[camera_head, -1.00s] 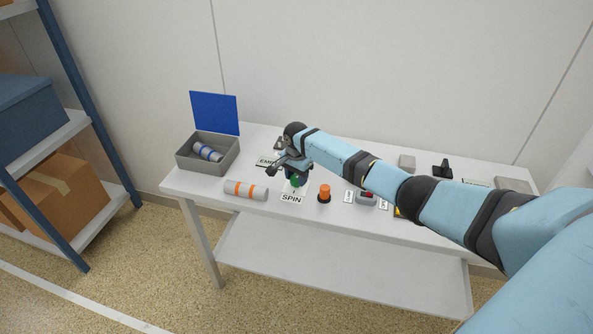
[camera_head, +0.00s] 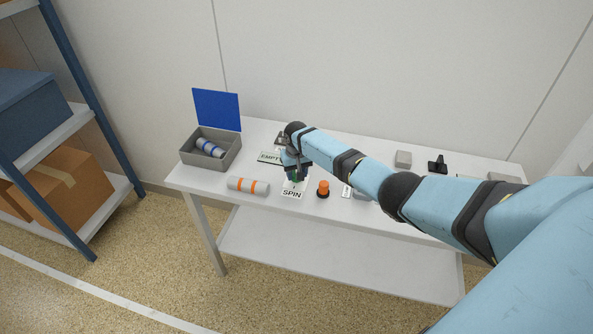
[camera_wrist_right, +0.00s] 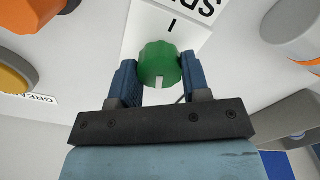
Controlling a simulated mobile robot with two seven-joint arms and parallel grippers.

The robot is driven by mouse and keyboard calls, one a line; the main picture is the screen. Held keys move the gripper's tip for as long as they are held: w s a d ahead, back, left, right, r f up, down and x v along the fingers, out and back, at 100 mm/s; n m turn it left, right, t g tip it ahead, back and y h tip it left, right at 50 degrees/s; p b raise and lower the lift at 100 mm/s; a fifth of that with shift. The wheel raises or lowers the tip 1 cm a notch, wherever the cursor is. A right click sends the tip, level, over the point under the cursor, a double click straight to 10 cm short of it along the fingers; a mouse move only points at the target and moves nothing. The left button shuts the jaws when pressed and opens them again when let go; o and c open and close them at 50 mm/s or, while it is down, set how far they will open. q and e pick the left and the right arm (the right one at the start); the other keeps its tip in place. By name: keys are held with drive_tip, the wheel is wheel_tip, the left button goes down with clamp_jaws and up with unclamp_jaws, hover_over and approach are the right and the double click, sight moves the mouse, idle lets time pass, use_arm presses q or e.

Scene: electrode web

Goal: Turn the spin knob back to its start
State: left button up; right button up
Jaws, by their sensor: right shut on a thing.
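The green spin knob (camera_wrist_right: 160,64) sits between the two blue fingers of my right gripper (camera_wrist_right: 158,80) in the right wrist view, and the gripper is shut on it. A white pointer mark shows on the knob, pointing toward the gripper's palm and away from the SPIN label (camera_wrist_right: 185,15). In the head view my right gripper (camera_head: 296,172) reaches down over the knob, which it mostly hides. The SPIN label (camera_head: 292,193) lies just in front of it. My left gripper is not in view.
An orange button (camera_head: 323,188) stands just right of the knob. A white cylinder with orange bands (camera_head: 248,185) lies to the left. A grey box (camera_head: 190,161) with a raised blue lid holds a blue-banded cylinder (camera_head: 209,147). An EMPTY label (camera_head: 270,157) lies behind.

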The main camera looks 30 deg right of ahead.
drive_tip(key=n, duration=0.3)
drive_tip(key=shift+n, duration=0.4)
drive_tip(key=n, duration=0.4)
drive_tip(key=shift+n, duration=0.3)
drive_tip(key=n, duration=0.8)
drive_tip(key=n+b, duration=0.1)
drive_tip(key=n, duration=0.2)
drive_tip(key=shift+n, duration=0.4)
drive_tip(key=n+b, duration=0.1)
drive_tip(key=n, duration=0.3)
drive_tip(key=n+b, duration=0.1)
drive_tip(key=n, duration=0.3)
drive_tip(key=shift+n, duration=0.4)
drive_tip(key=shift+n+b, duration=0.65)
drive_tip(key=shift+n, duration=0.95)
